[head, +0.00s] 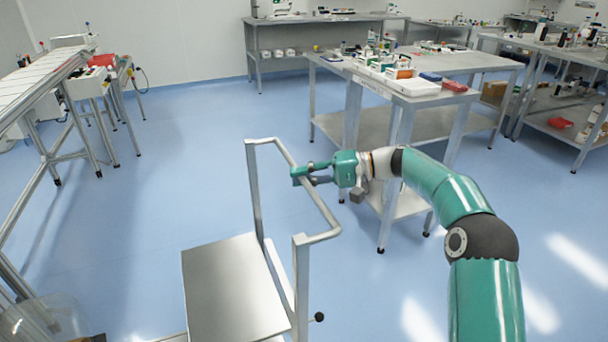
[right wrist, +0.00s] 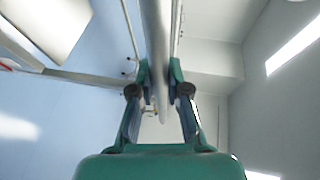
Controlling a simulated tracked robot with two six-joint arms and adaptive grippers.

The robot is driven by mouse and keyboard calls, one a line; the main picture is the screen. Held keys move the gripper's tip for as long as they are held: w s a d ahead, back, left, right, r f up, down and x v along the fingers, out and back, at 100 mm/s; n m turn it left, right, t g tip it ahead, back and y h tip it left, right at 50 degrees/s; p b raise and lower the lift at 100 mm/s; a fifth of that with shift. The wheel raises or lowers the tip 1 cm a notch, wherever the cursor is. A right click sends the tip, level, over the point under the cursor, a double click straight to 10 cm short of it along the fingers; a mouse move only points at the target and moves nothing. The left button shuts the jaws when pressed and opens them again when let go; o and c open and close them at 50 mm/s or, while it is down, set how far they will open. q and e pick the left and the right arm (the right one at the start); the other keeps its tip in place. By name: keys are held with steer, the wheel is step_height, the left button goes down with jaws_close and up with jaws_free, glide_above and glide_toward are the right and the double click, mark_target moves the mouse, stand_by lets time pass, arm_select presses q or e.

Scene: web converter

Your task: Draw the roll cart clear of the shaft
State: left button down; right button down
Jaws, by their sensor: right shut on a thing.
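The roll cart (head: 232,285) stands at the lower middle of the head view, with a flat grey metal deck and a tall tubular push handle (head: 322,212) on its right side. My right gripper (head: 300,175) is shut on the top bar of this handle. In the right wrist view the bar (right wrist: 157,45) runs between the two fingers (right wrist: 159,80). My left gripper is not in view. I cannot make out the shaft in either view.
A steel workbench (head: 445,62) with trays and bottles stands behind my right arm. A conveyor frame (head: 40,75) runs along the left. A clear rounded object (head: 45,318) is at the lower left. Blue floor (head: 190,150) is open behind the cart.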

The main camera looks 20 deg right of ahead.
steer(key=c, duration=1.5)
jaws_free()
steer(key=shift+w+d+f, duration=0.1)
steer(key=shift+w+f, duration=0.05)
steer(key=shift+c, duration=0.2)
steer(key=o, duration=0.4)
steer(key=shift+w+f, duration=0.15)
steer(key=shift+w, duration=0.05)
steer(key=shift+s, duration=0.15)
steer(key=shift+d, duration=0.2)
steer(key=v, duration=1.1)
steer(key=shift+s+d+r, duration=0.2)
steer(key=shift+d+r, duration=0.05)
steer(key=shift+d, duration=0.05)
